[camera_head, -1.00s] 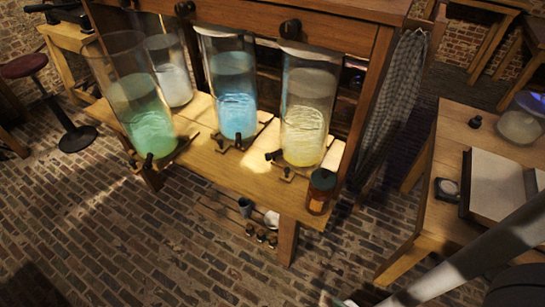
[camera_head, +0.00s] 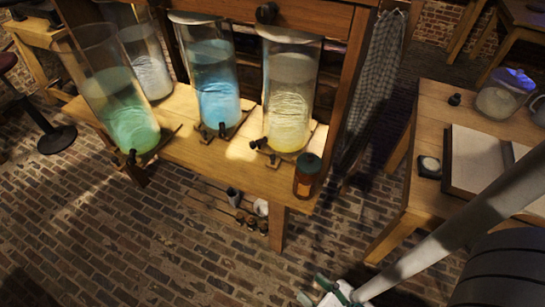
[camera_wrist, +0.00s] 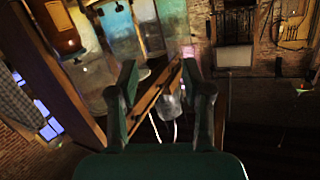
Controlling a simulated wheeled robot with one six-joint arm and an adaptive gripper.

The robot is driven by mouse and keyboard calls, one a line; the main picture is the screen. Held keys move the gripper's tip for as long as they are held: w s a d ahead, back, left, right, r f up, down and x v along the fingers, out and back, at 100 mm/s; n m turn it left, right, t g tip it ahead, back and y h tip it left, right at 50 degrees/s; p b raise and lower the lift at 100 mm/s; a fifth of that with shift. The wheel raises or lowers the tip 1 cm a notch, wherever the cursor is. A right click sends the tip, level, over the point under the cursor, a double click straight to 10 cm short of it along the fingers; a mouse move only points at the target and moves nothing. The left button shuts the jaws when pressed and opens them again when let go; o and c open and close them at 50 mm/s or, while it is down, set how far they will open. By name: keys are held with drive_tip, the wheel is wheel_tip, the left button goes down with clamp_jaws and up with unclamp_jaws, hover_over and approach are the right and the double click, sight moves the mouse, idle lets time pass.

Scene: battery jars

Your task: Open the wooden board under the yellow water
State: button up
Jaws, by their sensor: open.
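The glass jar of yellow water (camera_head: 287,105) stands on the wooden bench, right of the blue jar, in the head view. A small wooden board (camera_head: 312,128) lies under it, with a dark tap (camera_head: 262,143) at its front left. My gripper (camera_head: 335,291) is at the bottom of the head view, low in front of the bench and apart from the board. Its green fingers (camera_wrist: 161,85) are spread with nothing held between them in the wrist view. The wrist view is tilted and dark, and I cannot pick out the board there.
A blue jar (camera_head: 211,85), a green jar (camera_head: 122,105) and a pale jar (camera_head: 146,62) share the bench. A brown bottle (camera_head: 307,178) stands at its front right corner. A table (camera_head: 411,188) with an open book (camera_head: 476,160) is at right.

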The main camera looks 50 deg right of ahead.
drive_tip(key=w+d+f+m+t+h, duration=0.35)
drive_tip(key=w+m, duration=0.45)
drive_tip(key=m, duration=0.3)
drive_tip(key=m+g+h, duration=0.9)
drive_tip(key=m+h, duration=0.2)
drive_tip(key=m, duration=2.1)
approach(272, 158)
drive_tip(key=shift+d, duration=0.1)
drive_tip(key=shift+w+d+m, duration=0.15)
drive_tip(key=shift+m, duration=0.25)
drive_tip(key=x, duration=1)
drive_tip(key=shift+w+d, duration=0.15)
drive_tip(key=shift+d, duration=0.05)
clamp_jaws()
